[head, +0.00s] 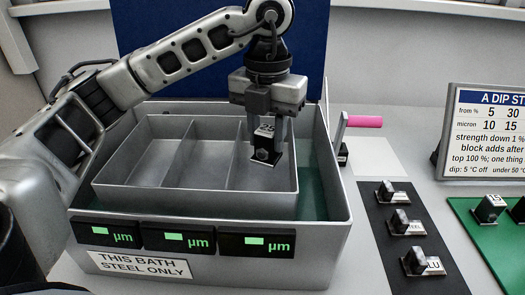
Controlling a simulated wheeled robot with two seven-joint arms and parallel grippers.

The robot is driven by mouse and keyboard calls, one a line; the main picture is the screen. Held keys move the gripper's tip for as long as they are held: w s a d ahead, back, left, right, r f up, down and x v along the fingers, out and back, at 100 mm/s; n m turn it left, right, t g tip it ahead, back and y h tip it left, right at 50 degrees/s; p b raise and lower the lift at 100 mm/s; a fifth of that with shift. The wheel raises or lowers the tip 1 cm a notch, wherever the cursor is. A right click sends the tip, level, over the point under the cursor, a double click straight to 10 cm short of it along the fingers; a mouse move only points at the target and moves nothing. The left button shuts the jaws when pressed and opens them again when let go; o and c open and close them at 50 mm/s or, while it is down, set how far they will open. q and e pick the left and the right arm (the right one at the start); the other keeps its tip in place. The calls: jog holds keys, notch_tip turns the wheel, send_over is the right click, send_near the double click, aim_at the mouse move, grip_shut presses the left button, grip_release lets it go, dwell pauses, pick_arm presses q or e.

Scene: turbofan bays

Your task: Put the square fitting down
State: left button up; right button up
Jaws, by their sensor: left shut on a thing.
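My left gripper (266,112) reaches in from the left and points down over the bath. It is shut on the square fitting (265,148), a small dark and silver piece with a white label whose marks I cannot read surely. The fitting appears in front of the right compartment of the grey divided tray (140,190). I cannot tell how high it hangs or whether it touches the tray. The tray sits inside the grey bath (335,222), whose inside looks green. My right gripper is not in view.
Three displays reading µm (178,241) and a sign, "THIS BATH STEEL ONLY" (139,265), are on the bath's front. A pink handle (364,121) sticks out right. Several labelled fittings stand on a black mat (385,232) and a green mat (485,233). A bare white pad (375,157) is clear.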

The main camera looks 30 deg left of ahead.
aim_at(262, 149)
pick_arm(q)
jog(key=shift+a+f, duration=0.2)
jog(key=f, duration=0.3)
jog(key=shift+w+a+f, duration=0.1)
jog(key=shift+a+f, duration=0.05)
jog(key=shift+a, duration=0.15)
jog(key=shift+f, duration=0.25)
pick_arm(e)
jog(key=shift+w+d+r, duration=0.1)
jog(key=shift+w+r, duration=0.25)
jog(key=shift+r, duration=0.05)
pick_arm(q)
jog(key=shift+f, duration=0.2)
jog(key=o, duration=1.1)
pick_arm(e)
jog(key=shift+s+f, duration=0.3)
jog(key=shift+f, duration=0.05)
pick_arm(q)
jog(key=shift+r, duration=0.1)
